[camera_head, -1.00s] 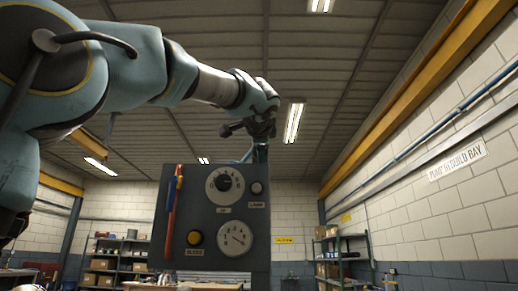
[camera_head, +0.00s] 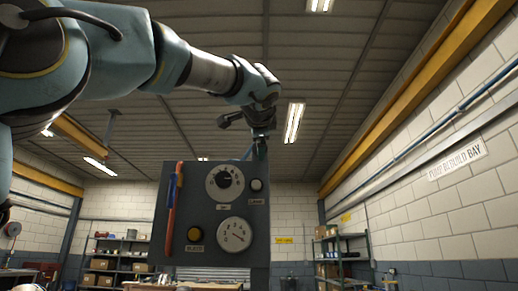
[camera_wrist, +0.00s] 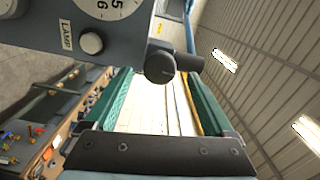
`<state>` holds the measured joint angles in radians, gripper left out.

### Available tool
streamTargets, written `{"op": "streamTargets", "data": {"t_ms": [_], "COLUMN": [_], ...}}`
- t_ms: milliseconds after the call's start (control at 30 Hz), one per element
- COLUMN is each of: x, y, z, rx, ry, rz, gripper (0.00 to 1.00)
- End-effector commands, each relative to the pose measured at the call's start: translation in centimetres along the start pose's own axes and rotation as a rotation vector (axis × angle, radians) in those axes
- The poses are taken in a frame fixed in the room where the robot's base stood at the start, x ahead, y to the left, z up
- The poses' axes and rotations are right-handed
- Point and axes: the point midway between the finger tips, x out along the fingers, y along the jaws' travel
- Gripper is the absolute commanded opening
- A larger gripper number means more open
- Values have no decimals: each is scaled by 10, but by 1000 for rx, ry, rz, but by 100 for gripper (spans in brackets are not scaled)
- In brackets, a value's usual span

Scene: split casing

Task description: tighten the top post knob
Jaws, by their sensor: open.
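The top post knob (camera_wrist: 160,67) is a dark round knob with a short stub to its right, at the edge of the grey panel in the wrist view. My gripper (camera_wrist: 157,76) is open, its two green fingers reaching toward the knob. In the picture the knob lies between the fingertips; I cannot tell whether it is really between them or beyond them. In the head view my gripper (camera_head: 261,148) points down over the top right of the panel (camera_head: 185,267), and the knob cannot be made out there.
A workbench (camera_head: 210,286) and shelves (camera_head: 118,262) stand behind. The space above the panel is free around my arm.

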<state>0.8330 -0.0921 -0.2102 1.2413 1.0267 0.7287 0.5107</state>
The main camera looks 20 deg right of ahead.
Motion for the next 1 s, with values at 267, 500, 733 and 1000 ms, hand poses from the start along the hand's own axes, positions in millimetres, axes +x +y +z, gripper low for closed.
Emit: {"op": "streamTargets", "data": {"t_ms": [267, 500, 733, 1000], "x": [-56, -79, -81, -81], "y": [3, 1, 0, 0], "z": [0, 0, 0, 0], "rx": [-2, -2, -1, -1], "ry": [2, 0, 0, 0], "rz": [-2, 0, 0, 0], "gripper": [88, 88, 88, 88]}}
